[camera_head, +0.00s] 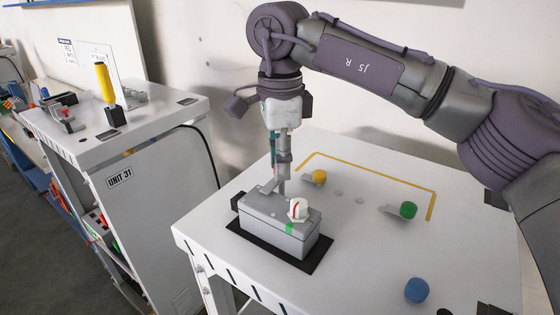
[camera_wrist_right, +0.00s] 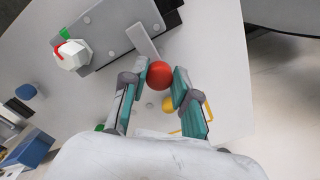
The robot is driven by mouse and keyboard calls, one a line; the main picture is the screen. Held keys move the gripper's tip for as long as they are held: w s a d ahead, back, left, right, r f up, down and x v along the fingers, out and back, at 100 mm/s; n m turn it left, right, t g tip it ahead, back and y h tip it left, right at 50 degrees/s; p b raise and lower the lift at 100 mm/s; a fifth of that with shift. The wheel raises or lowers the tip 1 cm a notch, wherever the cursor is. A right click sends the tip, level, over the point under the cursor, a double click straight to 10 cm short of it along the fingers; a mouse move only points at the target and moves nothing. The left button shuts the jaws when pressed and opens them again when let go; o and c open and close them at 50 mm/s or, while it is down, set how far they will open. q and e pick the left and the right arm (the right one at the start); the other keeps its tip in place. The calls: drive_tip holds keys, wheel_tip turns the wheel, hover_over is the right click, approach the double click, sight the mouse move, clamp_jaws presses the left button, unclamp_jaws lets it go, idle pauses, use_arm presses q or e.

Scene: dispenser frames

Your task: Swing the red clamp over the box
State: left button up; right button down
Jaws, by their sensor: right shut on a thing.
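A grey box (camera_head: 290,240) sits on a black mat on the white table. A white hexagonal knob with a red mark (camera_head: 298,209) and a green strip (camera_head: 290,228) are on it. In the wrist view, the clamp shows as a red ball (camera_wrist_right: 159,75) close to the end of a light grey bar (camera_wrist_right: 142,42) at the edge of the box (camera_wrist_right: 110,38). My right gripper (camera_head: 279,190) reaches down at the box's far side, its fingers shut on the red ball. The ball is mostly hidden in the head view. My left gripper is not in view.
A yellow knob (camera_head: 319,176), a green knob (camera_head: 409,210) and a blue knob (camera_head: 416,289) stand right of the box. A yellow line (camera_head: 385,174) marks the table behind them. A white cabinet (camera_head: 160,190) with a yellow-handled tool (camera_head: 105,84) stands at left.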

drive_tip(key=shift+r, duration=0.15)
idle(0.3)
drive_tip(key=c, duration=0.9)
unclamp_jaws()
wheel_tip(320, 180, up, 12)
drive_tip(key=shift+f, duration=0.1)
